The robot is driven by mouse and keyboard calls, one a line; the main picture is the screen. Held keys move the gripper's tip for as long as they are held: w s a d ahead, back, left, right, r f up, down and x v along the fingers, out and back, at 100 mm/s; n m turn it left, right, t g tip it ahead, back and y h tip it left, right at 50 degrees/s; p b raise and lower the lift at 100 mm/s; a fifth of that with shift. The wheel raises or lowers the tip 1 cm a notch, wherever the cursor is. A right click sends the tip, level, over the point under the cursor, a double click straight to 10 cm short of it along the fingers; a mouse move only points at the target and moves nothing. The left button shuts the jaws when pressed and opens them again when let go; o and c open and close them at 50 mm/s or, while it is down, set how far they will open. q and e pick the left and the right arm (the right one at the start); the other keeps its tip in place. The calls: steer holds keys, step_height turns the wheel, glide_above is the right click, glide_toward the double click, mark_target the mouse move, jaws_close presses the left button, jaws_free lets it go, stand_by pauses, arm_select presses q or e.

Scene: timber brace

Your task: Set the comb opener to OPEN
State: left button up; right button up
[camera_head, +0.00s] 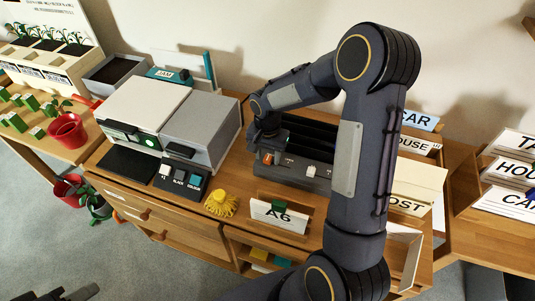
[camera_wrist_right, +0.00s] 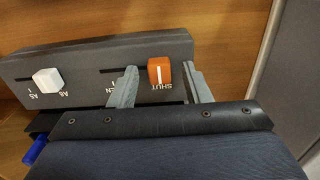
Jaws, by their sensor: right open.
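The comb opener is a dark grey box (camera_head: 320,180) on the desk, with slots on top and a front panel that also shows in the right wrist view (camera_wrist_right: 100,62). Its orange slider knob (camera_wrist_right: 160,71) stands at the end marked SHUT; the knob also shows in the head view (camera_head: 267,158). The OPEN label is partly hidden by a finger. My right gripper (camera_wrist_right: 160,85) is open, with one finger on each side of the orange knob; contact is unclear. My left gripper (camera_head: 75,294) shows only in part at the bottom left edge.
A white slider knob (camera_wrist_right: 47,80) with paper-size marks sits on the same panel. A yellow tassel-like item (camera_head: 221,203) and an A6 card (camera_head: 279,216) stand in front. A grey and white machine (camera_head: 200,130) stands left of the opener.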

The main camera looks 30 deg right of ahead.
mark_target(288, 167)
steer(key=shift+c, duration=0.4)
jaws_close()
steer(key=s+d, duration=0.2)
steer(key=s+d+b, duration=0.1)
steer(key=s+d, duration=0.1)
steer(key=shift+s, duration=0.4)
steer(key=shift+d, duration=0.1)
steer(key=shift+o, duration=0.4)
jaws_free()
steer(key=shift+s+d, duration=0.1)
steer(key=shift+s, duration=0.05)
